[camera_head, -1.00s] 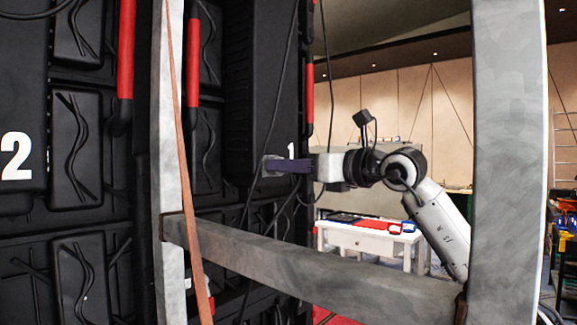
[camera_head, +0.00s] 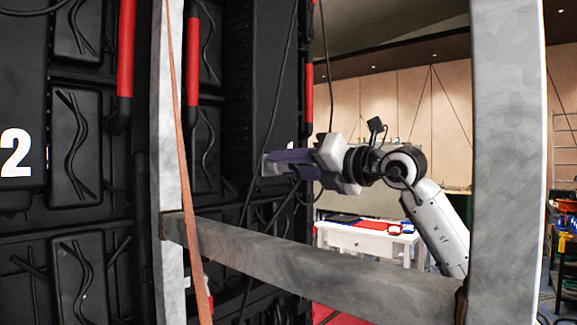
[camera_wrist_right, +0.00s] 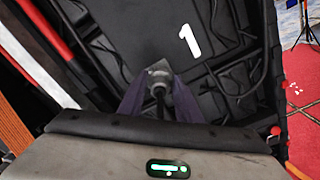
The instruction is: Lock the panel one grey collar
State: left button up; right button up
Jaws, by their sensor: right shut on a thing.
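Panel one (camera_wrist_right: 225,75) is a black panel with a white "1" that shows in the right wrist view. The grey collar (camera_wrist_right: 157,72) sits on it around a black cable plug, between my purple fingers. In the head view a grey bit of the collar (camera_head: 265,166) shows at the fingertips. My right gripper (camera_wrist_right: 158,88) is shut on the collar, one finger on either side; in the head view the right gripper (camera_head: 272,161) reaches in from the right, rolled about its axis. Whether the collar is locked cannot be seen. My left gripper is not in view.
A grey metal frame with an upright (camera_head: 505,150) and a crossbar (camera_head: 320,270) stands in front of my right arm. Black cables (camera_head: 262,190) hang near the gripper. Panel two (camera_head: 20,160) is at the left. A white table (camera_head: 370,240) stands behind.

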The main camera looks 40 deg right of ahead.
jog(key=shift+m, duration=0.5)
jog(key=shift+o, duration=0.2)
jog(key=o, duration=1)
jog(key=shift+o, duration=0.2)
jog(key=shift+s, duration=0.1)
